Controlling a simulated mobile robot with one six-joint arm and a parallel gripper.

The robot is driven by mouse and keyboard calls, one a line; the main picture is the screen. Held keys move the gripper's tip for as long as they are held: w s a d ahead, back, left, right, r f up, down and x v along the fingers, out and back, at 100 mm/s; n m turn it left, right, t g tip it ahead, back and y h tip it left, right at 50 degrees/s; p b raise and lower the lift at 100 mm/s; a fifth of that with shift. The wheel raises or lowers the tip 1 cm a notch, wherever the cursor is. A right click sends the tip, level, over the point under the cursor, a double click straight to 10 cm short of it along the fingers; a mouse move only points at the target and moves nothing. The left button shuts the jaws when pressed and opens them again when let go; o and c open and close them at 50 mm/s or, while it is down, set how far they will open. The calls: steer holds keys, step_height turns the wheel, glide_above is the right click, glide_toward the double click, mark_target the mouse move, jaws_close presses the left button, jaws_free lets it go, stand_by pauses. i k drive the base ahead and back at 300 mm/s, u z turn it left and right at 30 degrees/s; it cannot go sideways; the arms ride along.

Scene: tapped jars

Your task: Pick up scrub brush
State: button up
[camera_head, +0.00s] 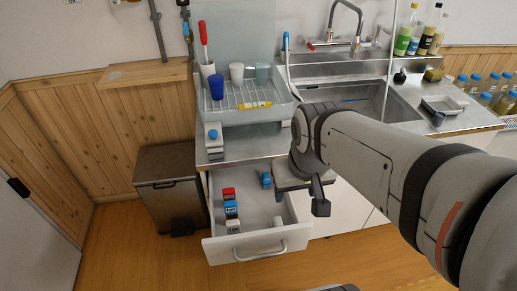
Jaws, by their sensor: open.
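I cannot tell for sure which thing is the scrub brush. A long red-handled tool (203,33) stands upright in a white holder (208,72) at the back left of the dish rack. A blue-and-white long-handled tool (286,48) stands upright at the rack's right edge, beside the sink. My gripper (306,188) is open over the right side of the pulled-out drawer, low and in front of the counter.
The open drawer (215,250) holds several small red, white and blue items. The dish rack (272,112) carries cups, left of the steel sink (350,98). A bin (168,182) stands left of the drawer. Bottles (418,36) stand at the back right. The floor's front left is clear.

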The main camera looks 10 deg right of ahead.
mark_target(277, 221)
steer(key=z, duration=1.3)
steer(key=k, duration=1.3)
steer(key=u, duration=0.6)
steer(key=i, duration=1)
steer(key=u, duration=0.05)
